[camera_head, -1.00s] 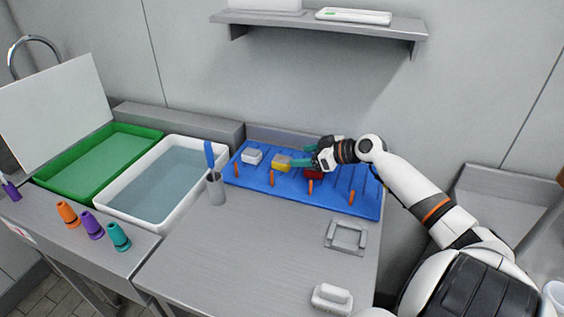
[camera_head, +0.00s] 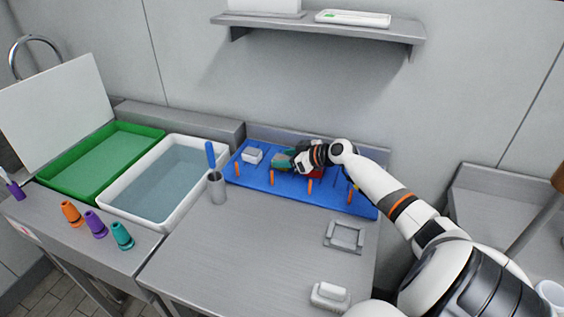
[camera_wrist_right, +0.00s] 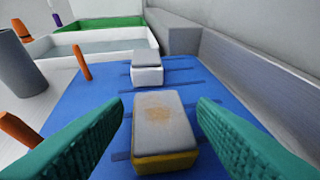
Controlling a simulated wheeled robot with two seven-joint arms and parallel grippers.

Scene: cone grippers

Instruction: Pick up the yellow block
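The yellow block (camera_wrist_right: 166,163) has a grey top with a brownish patch and lies on the blue board (camera_wrist_right: 92,100). In the right wrist view my right gripper (camera_wrist_right: 162,118) is open, with one teal finger on each side of the block and a gap to both. In the head view the right gripper (camera_head: 287,159) is over the block and hides most of it. A red block (camera_head: 315,172) is partly hidden under the right gripper. My left gripper is not in view.
A white block with a grey top (camera_wrist_right: 147,68) sits farther along the board. Orange pegs (camera_wrist_right: 82,61) stand along the board's edge. A grey cup (camera_head: 217,188) holding a blue-handled tool stands beside it. A white water tub (camera_head: 187,205) and green tray (camera_head: 150,133) are at left.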

